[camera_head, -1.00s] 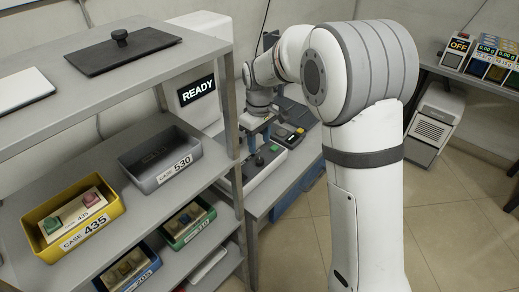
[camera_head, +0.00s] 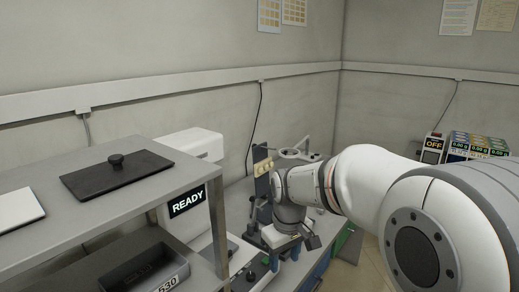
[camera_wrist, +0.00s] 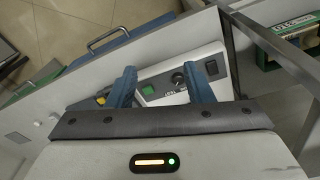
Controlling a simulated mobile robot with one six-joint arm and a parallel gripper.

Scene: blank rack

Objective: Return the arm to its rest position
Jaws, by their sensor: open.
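My arm reaches in from the right of the head view, bent over the bench, with its wrist pointing down. My gripper (camera_head: 284,252) is low over the bench, just right of the rack. In the wrist view my gripper (camera_wrist: 165,78) shows two blue fingers spread apart with nothing between them. Beyond the fingers is a grey control panel (camera_wrist: 165,98) with a green button (camera_wrist: 148,90) and a dark knob (camera_wrist: 178,80). I cannot tell the exact gap between fingertips and panel.
The rack's top shelf (camera_head: 150,205) holds a black lidded plate (camera_head: 117,178). A grey case (camera_head: 140,275) sits below. A white machine with a READY screen (camera_head: 187,203) stands behind the rack's post. A ring stand (camera_head: 297,153) is on the bench; a box reading OFF (camera_head: 432,148) is farther right.

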